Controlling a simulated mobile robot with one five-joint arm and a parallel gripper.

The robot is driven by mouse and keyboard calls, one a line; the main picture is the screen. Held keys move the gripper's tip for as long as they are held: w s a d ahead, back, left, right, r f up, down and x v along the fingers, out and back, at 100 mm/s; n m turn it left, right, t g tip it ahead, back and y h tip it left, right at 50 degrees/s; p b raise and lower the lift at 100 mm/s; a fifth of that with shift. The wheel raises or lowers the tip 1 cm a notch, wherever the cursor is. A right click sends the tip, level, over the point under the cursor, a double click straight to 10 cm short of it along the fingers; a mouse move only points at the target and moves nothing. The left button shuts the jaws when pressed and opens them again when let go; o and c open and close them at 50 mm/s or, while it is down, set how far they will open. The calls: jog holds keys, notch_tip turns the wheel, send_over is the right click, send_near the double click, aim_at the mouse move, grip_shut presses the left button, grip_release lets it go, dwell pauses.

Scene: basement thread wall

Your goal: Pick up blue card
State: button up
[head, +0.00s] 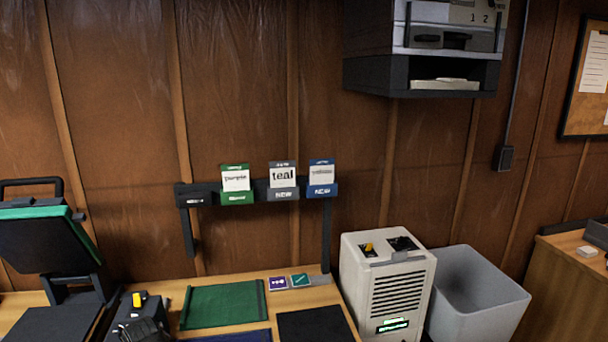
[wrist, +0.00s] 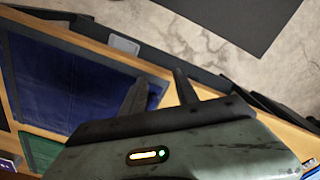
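A card with a blue top edge and a pale face with small, hard-to-read lettering (head: 321,174) stands upright in a blue holder (head: 322,191) at the right end of the wall rack. I cannot make out the gripper in the head view.
A beige machine (head: 385,285) and a grey bin (head: 475,295) stand to the right. A shelf unit (head: 420,72) hangs above.

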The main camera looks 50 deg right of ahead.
jog(key=shift+w+d, duration=0.1)
jog(key=shift+w, duration=0.25)
jog(key=shift+r, duration=0.15)
